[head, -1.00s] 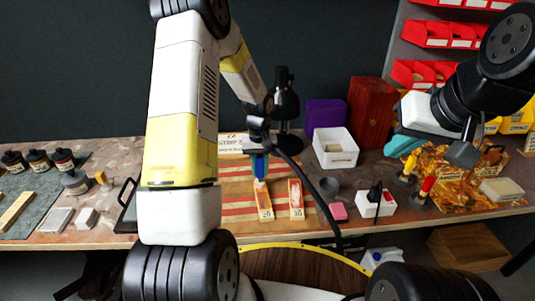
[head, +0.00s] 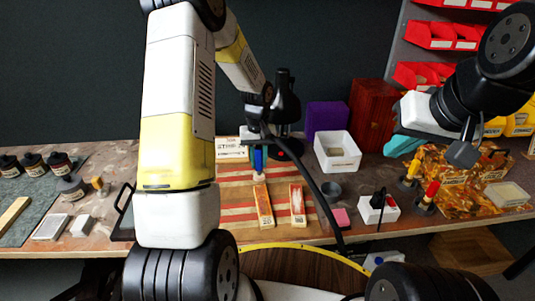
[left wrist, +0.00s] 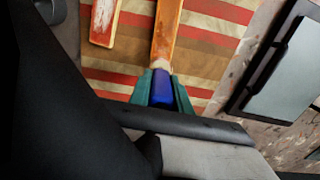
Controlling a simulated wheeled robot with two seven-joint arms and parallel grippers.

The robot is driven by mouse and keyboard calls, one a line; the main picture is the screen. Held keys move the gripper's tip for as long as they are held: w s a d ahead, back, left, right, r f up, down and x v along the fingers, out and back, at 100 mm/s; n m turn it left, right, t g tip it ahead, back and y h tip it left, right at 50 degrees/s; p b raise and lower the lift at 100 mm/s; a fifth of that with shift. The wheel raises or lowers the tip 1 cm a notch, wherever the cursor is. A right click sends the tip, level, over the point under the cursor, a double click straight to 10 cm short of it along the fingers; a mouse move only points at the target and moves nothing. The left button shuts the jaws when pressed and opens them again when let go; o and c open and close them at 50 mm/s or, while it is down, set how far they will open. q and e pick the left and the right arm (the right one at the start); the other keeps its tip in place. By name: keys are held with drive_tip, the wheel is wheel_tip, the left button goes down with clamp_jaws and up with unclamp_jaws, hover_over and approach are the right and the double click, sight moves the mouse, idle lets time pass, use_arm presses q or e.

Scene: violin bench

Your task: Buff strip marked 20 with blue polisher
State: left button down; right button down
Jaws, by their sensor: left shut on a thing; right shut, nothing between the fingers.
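The strip marked 20 (head: 264,208) lies on the striped cloth, its printed end towards me. It also shows in the left wrist view (left wrist: 166,32). My left gripper (head: 257,153) is shut on the blue polisher (head: 258,161) and holds it upright over the far end of this strip. In the left wrist view, the polisher (left wrist: 162,90) sits between the teal fingers, its pale tip at the strip's end. Contact looks likely, but I cannot be certain. A second red-and-white strip (head: 297,204) lies to the right. My right gripper (head: 404,144) is shut and empty at the right.
A white bin (head: 338,152), a grey cup (head: 331,188) and a pink block (head: 341,217) stand right of the striped cloth (head: 236,204). A white box (head: 378,208) and yellow and red tools stand farther right. A black-framed tray (head: 124,215) lies left. A black lamp (head: 284,100) stands behind.

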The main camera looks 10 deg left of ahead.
sight(258, 148)
use_arm(q)
drive_tip(key=shift+r, duration=2.45)
